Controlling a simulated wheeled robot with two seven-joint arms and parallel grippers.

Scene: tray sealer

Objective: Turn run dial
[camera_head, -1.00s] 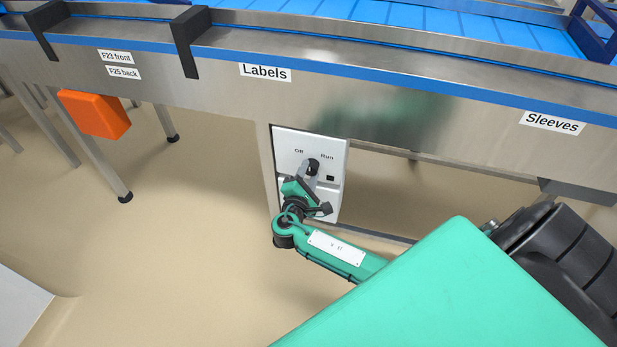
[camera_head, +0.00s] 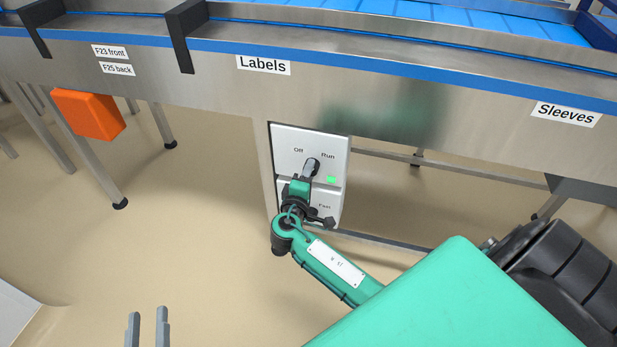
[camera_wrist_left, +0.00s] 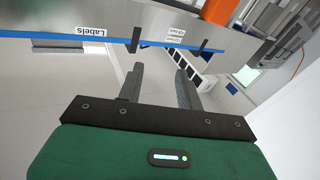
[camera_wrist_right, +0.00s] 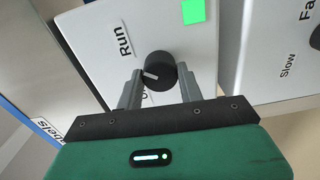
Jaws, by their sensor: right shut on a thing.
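The run dial (camera_head: 311,166) is a black knob on a white control panel (camera_head: 285,138) under the conveyor edge, with "Off" at its upper left and "Run" at its upper right. A square lamp (camera_head: 331,180) beside it is lit green. My right gripper (camera_head: 308,172) is shut on the dial. In the right wrist view, its fingers stand either side of the dial (camera_wrist_right: 158,71), and a white mark shows on the dial's label side. My left gripper (camera_head: 147,315) is low at the left, open and empty, away from the panel; its parted fingers show in the left wrist view (camera_wrist_left: 158,88).
The steel conveyor side (camera_head: 400,115) runs above. An orange box (camera_head: 88,114) hangs at the left. The floor in front is clear.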

